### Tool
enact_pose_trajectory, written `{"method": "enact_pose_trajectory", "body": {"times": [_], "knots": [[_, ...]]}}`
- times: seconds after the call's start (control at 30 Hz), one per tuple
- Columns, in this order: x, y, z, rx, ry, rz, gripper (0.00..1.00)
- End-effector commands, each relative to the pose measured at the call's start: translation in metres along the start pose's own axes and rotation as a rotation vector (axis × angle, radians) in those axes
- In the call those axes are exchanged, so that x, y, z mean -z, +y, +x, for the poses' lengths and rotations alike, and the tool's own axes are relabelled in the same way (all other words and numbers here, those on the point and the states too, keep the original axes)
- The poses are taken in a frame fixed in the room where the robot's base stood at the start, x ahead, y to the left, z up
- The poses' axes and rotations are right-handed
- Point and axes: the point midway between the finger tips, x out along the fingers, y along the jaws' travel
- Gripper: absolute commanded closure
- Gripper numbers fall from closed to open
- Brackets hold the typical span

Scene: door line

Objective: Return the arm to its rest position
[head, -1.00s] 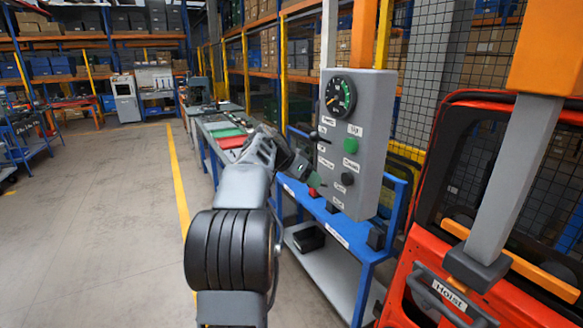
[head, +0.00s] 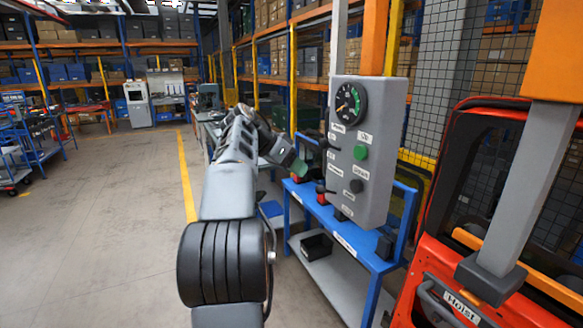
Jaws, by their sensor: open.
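My arm rises from the bottom middle of the head view and reaches forward.
A blue bench (head: 345,240) with a black bin (head: 316,246) on its lower shelf stands below the box. A red door frame (head: 425,255) and a grey hoist post (head: 520,185) are at right. Open floor (head: 100,240) lies at left.

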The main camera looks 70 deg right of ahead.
Motion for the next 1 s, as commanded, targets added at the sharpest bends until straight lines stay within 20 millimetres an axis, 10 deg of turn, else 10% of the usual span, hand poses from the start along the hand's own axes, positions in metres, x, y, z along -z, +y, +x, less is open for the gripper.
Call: {"method": "enact_pose_trajectory", "body": {"times": [0.57,0.7,1.0], "knots": [[-0.014,-0.019,0.011,0.073,-0.02,-0.229,0.53],[-0.082,-0.041,0.024,0.219,-0.11,-0.562,0.53],[-0.294,-0.029,-0.062,0.711,-0.145,-1.221,0.53]]}}
